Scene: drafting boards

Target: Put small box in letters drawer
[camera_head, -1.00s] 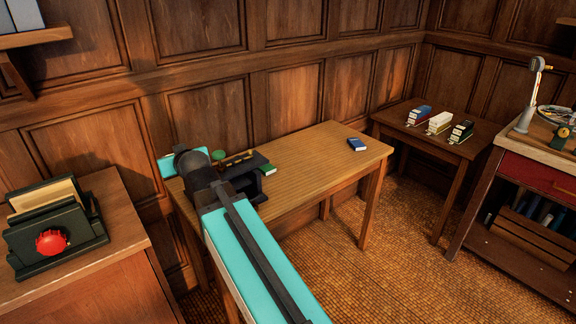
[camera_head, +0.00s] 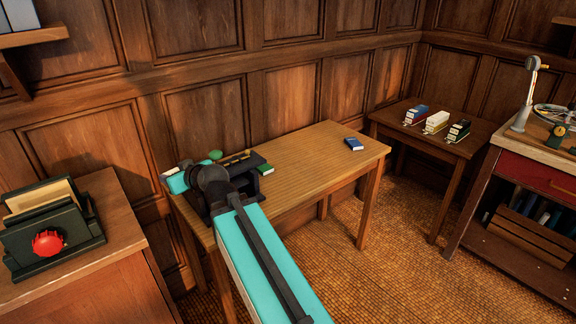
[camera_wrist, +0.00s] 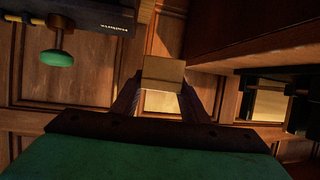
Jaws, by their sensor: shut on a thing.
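A small tan box (camera_wrist: 163,73) sits between the fingertips of my gripper (camera_wrist: 162,88) in the wrist view. My gripper is shut on it. In the head view my own arm hides the fingers and the box, by the left end of the wooden table (camera_head: 318,160). A dark unit with small lettering (camera_wrist: 90,12) and a green knob (camera_wrist: 57,58) is at the upper left of the wrist view, apart from the box. I cannot tell from these frames which drawer is the letters drawer.
A side table (camera_head: 405,130) and a desk with a red drawer front (camera_head: 530,182) stand right.

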